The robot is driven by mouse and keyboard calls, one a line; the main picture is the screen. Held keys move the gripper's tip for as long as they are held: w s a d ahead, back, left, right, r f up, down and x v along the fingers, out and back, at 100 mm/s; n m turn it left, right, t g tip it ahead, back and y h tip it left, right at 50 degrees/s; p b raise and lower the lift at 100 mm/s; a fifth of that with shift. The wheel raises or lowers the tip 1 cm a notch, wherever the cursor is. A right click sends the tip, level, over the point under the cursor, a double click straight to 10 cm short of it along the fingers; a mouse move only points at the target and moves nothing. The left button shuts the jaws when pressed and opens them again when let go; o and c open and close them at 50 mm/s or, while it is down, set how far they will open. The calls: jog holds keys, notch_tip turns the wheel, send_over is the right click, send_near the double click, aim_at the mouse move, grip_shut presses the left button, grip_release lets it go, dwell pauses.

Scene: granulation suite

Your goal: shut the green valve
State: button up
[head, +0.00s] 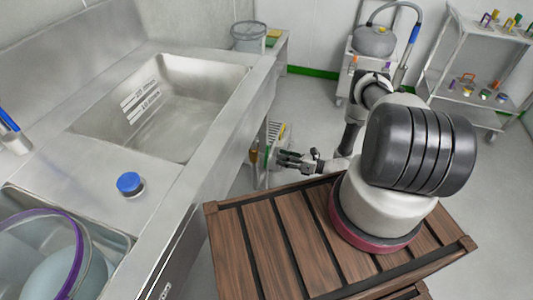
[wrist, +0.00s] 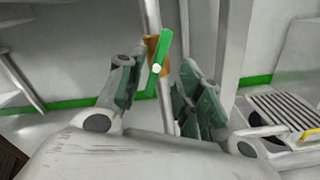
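The green valve (wrist: 161,48) is a flat green lever with a pale round pivot, on a brass-orange body on a pale pipe (wrist: 152,14). In the wrist view the lever slants from upper right to lower left, crossing the pipe's line at a modest angle. My gripper (wrist: 158,88) is open, one dark-padded finger on each side of the lever's lower end. I cannot tell whether either finger touches it. In the head view my gripper (head: 284,160) reaches beside the sink bench, near a small orange part (head: 253,157); the lever is hard to make out there.
The steel sink bench (head: 205,130) stands left of my arm, with a blue-capped item (head: 130,183) on top. A slatted grate (wrist: 285,110) lies right of the pipe. A cart with a vessel (head: 374,42) and a shelf trolley (head: 480,50) stand farther back.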

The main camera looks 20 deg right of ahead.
aim_at(267, 154)
jog(key=x, duration=0.7)
jog(key=shift+w+a, duration=0.1)
jog(key=shift+a, duration=0.1)
jog(key=shift+c, duration=0.4)
grip_shut()
